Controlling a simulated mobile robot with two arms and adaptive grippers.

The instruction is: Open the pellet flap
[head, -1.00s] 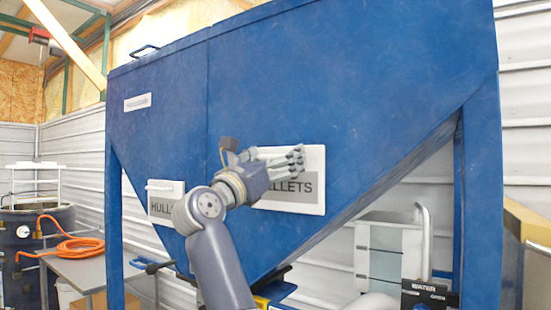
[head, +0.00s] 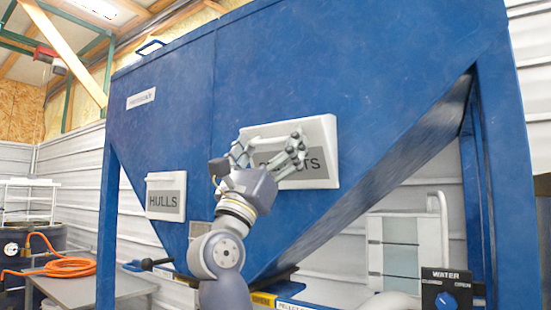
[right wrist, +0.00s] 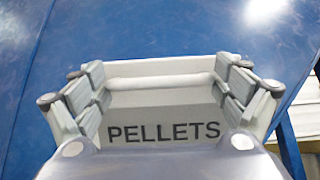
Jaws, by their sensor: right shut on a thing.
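The pellet flap (head: 322,150) is a white-framed panel with a grey label on the sloping front of the blue hopper (head: 390,75). It also shows in the right wrist view (right wrist: 160,66), with the word PELLETS below a pale handle bar (right wrist: 160,81). My right gripper (head: 268,148) is at the flap, its fingers at both ends of the bar and shut on it. The gripper covers part of the label in the head view. I cannot tell whether the flap stands away from the hopper. My left gripper is not in view.
The HULLS flap (head: 165,198) is at the left on the hopper. A grey table (head: 85,283) with an orange hose (head: 65,267) stands at the lower left. A WATER dial box (head: 446,292) is at the lower right, beside a blue hopper leg (head: 497,190).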

